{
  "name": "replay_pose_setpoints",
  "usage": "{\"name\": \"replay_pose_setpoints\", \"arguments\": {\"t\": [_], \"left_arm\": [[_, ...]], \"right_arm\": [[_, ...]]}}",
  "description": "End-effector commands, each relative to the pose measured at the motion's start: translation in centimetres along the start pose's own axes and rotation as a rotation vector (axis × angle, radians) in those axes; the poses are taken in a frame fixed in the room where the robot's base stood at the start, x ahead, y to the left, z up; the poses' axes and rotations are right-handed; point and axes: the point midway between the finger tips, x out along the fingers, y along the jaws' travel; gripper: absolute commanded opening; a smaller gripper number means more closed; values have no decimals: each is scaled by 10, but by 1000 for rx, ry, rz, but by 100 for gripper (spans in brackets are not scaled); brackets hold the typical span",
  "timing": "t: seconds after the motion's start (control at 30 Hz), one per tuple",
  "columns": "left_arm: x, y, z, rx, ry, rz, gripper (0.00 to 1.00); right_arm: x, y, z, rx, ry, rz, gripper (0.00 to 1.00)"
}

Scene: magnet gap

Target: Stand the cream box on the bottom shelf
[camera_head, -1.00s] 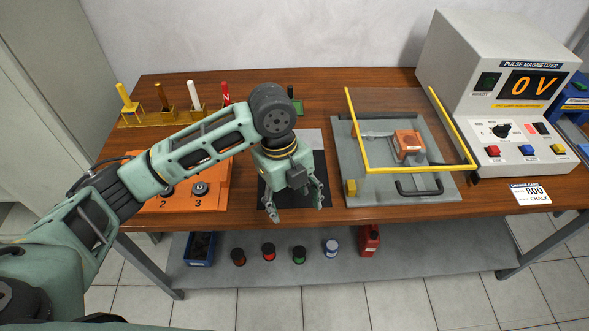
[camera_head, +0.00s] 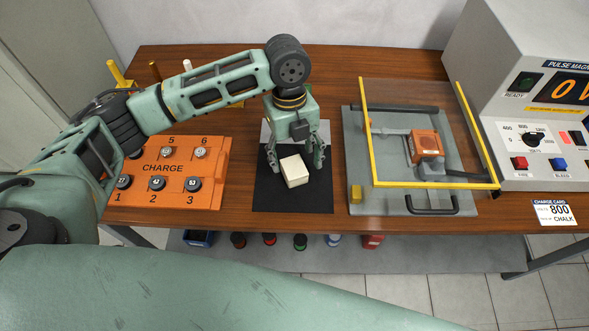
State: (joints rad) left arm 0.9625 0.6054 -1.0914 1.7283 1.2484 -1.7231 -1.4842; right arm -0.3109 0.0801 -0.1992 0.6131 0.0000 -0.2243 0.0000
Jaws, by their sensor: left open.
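The cream box (camera_head: 294,171) sits on a black mat (camera_head: 272,198) in the middle of the wooden table. My left gripper (camera_head: 295,165) is directly behind and over the box, pointing down, with its fingers apart near the box's far side. Whether a finger touches the box I cannot tell. The bottom shelf (camera_head: 420,250) is the grey board under the table, and its front part is hidden by a green arm link of mine. My right gripper is not in view.
On the shelf stand a blue bin (camera_head: 199,238), several small cans and a red container (camera_head: 372,241). An orange charge board (camera_head: 170,172) lies left of the mat. A grey fixture with a yellow-framed guard (camera_head: 434,186) stands right, beside the magnetizer (camera_head: 520,110).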

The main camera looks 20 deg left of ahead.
Motion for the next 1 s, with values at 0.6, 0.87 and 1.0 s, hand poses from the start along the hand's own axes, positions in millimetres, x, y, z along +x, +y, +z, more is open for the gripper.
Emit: {"name": "replay_pose_setpoints", "arguments": {"t": [0.6, 0.87, 1.0], "left_arm": [[36, 4, 2, 0, 0, 0, 54], [35, 4, 2, -1, 0, 0, 31], [35, 4, 2, -1, 0, -1, 19]], "right_arm": [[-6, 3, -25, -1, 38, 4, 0], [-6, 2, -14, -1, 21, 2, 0], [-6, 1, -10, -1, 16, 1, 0]]}}
